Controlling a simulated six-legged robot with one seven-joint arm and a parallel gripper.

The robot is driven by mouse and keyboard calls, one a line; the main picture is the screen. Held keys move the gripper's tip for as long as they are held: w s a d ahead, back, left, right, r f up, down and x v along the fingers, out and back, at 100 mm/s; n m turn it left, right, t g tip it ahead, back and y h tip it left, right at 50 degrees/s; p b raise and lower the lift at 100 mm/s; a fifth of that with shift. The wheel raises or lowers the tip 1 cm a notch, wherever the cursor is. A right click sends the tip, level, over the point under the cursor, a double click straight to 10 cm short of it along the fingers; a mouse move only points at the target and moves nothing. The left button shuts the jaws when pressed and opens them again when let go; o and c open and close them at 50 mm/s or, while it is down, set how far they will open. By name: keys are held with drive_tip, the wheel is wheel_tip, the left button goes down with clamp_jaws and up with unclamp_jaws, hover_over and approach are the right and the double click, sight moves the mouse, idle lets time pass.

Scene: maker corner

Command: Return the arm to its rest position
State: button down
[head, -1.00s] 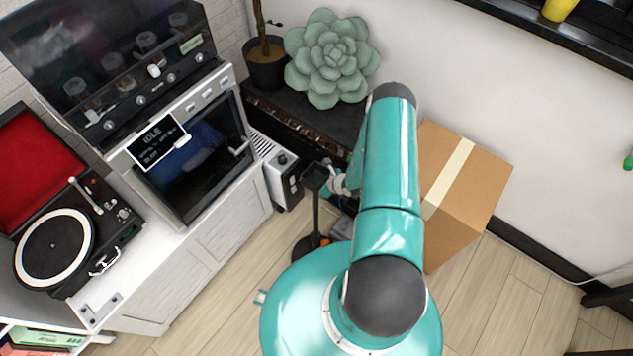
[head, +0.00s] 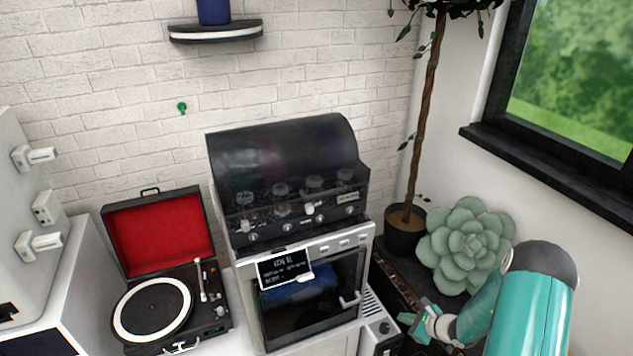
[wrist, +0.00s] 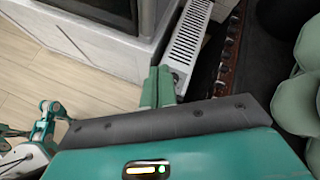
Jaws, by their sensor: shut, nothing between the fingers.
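My teal arm (head: 535,305) reaches into the lower right of the head view, folded at a dark grey joint. My gripper (head: 412,322) shows small at its left, beside the white oven cabinet's right side and in front of the dark low cabinet. In the wrist view my gripper (wrist: 158,86) has its two teal fingers together, with nothing between them. They point towards a white slotted radiator (wrist: 190,38). Whether they touch anything is unclear.
A green succulent (head: 466,246) and a potted tree (head: 405,232) stand close behind the arm. A white oven (head: 310,300) with a dark-hooded machine (head: 285,185) on top stands left. A record player (head: 155,305) is further left. Open wooden floor (wrist: 60,75) shows in the wrist view.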

drive_tip(key=s+a+r+n+g, duration=0.15)
drive_tip(key=a+r+n, duration=0.3)
drive_tip(key=r, duration=0.55)
drive_tip(key=s+a+r+n+g, duration=0.1)
drive_tip(key=s+a+r+n, duration=0.3)
drive_tip(key=r, duration=0.6)
drive_tip(key=s+a+r+n+g, duration=0.2)
drive_tip(key=a+r+n, duration=0.25)
drive_tip(key=r, duration=0.65)
drive_tip(key=s+r+n+t+h, duration=0.1)
drive_tip(key=s+r+n+h, duration=0.2)
drive_tip(key=s, duration=0.7)
drive_tip(key=s+r+n+t+h, duration=0.1)
drive_tip(key=s+r+n+h, duration=0.2)
drive_tip(key=s+r+n, duration=0.5)
drive_tip(key=shift+s+d+r+h, duration=0.3)
drive_tip(key=shift+s+d+r, duration=0.05)
drive_tip(key=shift+s+r, duration=1.4)
